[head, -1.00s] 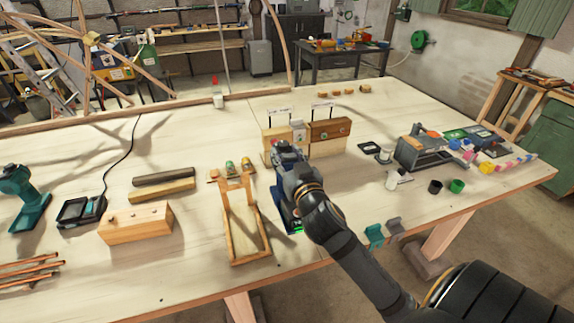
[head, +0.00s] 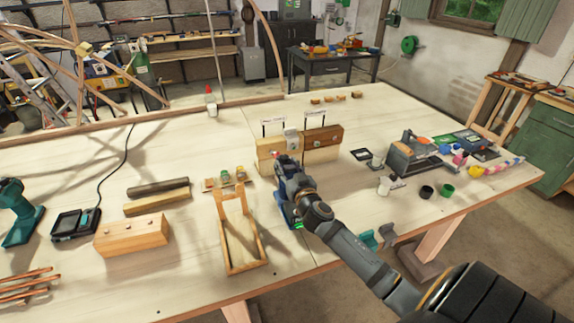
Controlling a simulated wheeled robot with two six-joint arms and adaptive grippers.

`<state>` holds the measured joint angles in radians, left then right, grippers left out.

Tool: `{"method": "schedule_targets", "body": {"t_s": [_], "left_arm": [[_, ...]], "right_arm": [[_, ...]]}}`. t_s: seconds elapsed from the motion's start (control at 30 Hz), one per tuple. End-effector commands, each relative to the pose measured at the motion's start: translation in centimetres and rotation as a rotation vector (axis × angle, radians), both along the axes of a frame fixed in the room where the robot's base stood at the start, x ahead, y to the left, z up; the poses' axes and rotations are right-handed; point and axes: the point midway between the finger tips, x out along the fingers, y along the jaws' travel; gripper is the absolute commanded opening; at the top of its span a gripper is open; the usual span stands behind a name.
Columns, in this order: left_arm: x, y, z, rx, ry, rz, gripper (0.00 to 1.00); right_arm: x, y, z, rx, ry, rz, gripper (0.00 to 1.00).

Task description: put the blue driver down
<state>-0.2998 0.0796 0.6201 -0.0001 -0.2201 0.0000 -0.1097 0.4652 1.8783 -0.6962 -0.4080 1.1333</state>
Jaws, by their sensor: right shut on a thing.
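My right gripper (head: 290,180) is shut on the blue driver (head: 285,208), low over the light wooden table or at its top. The driver's blue lower part shows to the left of my wrist, with a small green spot beside it. My gripper and wrist hide much of the driver, and I cannot tell whether its base touches the table. The driver is just right of a wooden frame (head: 224,242) and in front of the upright wooden blocks. My left gripper is not in view.
Upright wooden blocks (head: 323,136) with small signs stand behind the driver. A teal driver (head: 22,228), a charger (head: 72,223) and a drilled block (head: 130,237) lie left. A grey tool (head: 408,158) and small cups (head: 446,190) are right.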

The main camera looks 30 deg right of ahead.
Motion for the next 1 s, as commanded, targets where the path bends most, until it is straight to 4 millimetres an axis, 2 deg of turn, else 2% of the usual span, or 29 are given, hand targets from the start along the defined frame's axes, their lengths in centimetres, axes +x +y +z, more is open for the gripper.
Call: {"method": "schedule_targets", "body": {"t_s": [0.2,0.6,0.63,0.77,1.0], "left_arm": [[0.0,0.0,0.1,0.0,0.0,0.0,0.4],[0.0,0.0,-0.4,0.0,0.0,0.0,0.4],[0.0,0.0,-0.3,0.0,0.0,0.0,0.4],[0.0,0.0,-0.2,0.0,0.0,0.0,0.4],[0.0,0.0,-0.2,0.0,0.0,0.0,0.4]], "right_arm": [[0.0,0.2,-2.3,0.001,-0.003,0.002,0.0],[0.0,0.2,-2.8,0.0,-0.005,0.002,0.0],[-0.1,0.1,-3.0,0.001,0.002,0.0,0.45],[-0.1,0.1,-3.0,0.001,0.002,0.0,0.63],[-0.1,0.1,-3.0,0.001,0.002,0.0,0.64]]}}
